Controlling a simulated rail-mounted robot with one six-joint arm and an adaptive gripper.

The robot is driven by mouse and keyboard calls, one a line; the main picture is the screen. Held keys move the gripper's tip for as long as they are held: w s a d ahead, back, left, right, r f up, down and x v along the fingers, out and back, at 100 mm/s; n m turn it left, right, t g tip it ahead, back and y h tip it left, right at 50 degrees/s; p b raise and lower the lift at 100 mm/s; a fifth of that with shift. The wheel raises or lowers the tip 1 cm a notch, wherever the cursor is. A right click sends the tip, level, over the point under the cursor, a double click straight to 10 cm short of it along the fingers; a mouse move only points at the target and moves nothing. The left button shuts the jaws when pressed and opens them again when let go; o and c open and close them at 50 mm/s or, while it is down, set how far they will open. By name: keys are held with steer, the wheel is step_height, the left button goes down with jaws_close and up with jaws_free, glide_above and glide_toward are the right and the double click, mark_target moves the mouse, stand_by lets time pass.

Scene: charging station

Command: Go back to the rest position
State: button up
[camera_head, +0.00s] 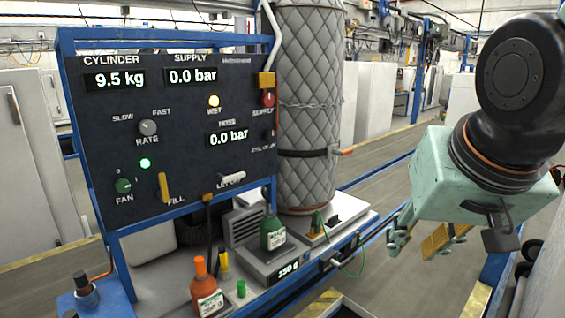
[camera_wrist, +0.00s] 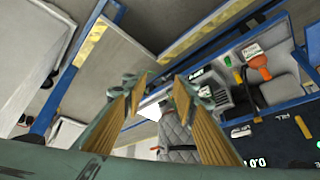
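My gripper (camera_head: 418,243) hangs at the right of the head view, below the black wrist joint and its pale green housing. It is in the air, clear of the panel and the bench. In the wrist view its two yellow-padded fingers (camera_wrist: 155,88) stand apart with nothing between them. The control panel (camera_head: 180,130) stands at the left, reading 9.5 kg, 0.0 bar and 0.0 bar. A wrapped cylinder (camera_head: 307,110) stands upright behind the bench, strapped and chained.
A green bottle (camera_head: 272,232) stands on the scale (camera_head: 280,262), which reads about 150 g. An orange-capped bottle (camera_head: 206,290) stands at the front of the bench. A blue frame (camera_head: 110,225) carries the panel. The floor (camera_head: 385,195) between cylinder and gripper is clear.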

steer(key=s+a+f+n+g, duration=0.1)
steer(key=s+f+n+g, duration=0.1)
steer(key=s, duration=1.4)
steer(key=shift+f+y, duration=0.2)
steer(key=shift+y, duration=0.1)
